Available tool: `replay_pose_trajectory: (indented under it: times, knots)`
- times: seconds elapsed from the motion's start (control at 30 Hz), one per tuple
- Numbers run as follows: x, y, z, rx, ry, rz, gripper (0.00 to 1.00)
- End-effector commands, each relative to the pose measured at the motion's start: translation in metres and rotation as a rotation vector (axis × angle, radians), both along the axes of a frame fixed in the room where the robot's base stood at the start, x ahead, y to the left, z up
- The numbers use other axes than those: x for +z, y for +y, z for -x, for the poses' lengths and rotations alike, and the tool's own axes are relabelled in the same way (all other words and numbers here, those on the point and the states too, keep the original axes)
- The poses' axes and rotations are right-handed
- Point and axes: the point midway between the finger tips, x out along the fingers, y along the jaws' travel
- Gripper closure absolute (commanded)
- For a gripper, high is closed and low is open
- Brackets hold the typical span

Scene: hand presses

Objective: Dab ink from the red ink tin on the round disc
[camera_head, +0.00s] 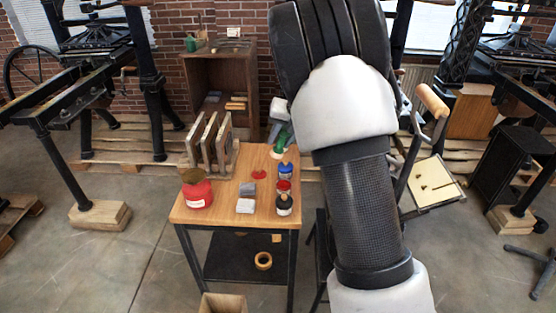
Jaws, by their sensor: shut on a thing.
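A small red tin (284,186) stands on the wooden worktable (222,205), between a blue tin (286,171) and a dark tin (284,204). A larger red can (197,189) with a white label stands at the table's left front. A flat red round patch or lid (259,174) lies left of the small tins; I cannot tell if it is the round disc. My gripper (280,134), partly hidden by my arm, is shut on a green-handled tool (280,146) near the table's back right corner, behind the tins. The tool's lower end is too small to read clearly.
A rack of upright frames (209,142) stands at the table's back left. Grey and white blocks (246,198) lie mid-table. A tape roll (264,261) is on the lower shelf. Hand presses stand left (90,60) and right. The table's front middle is mostly clear.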

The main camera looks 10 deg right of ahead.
Motion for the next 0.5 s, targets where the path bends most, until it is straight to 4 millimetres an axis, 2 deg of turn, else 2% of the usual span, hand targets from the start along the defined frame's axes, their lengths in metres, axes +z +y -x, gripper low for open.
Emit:
replay_pose_trajectory:
  times: [0.03,0.1,0.2,0.3,0.5]
  knots:
    - [-0.035,-0.002,-0.015,0.067,0.012,0.061,0.9]
    - [-0.061,-0.005,-0.031,0.145,0.015,0.135,0.9]
    - [-0.089,-0.009,-0.046,0.225,0.014,0.213,0.9]
    - [-0.106,-0.013,-0.056,0.271,0.009,0.261,0.9]
    - [-0.119,-0.015,-0.062,0.3,0.003,0.293,0.9]
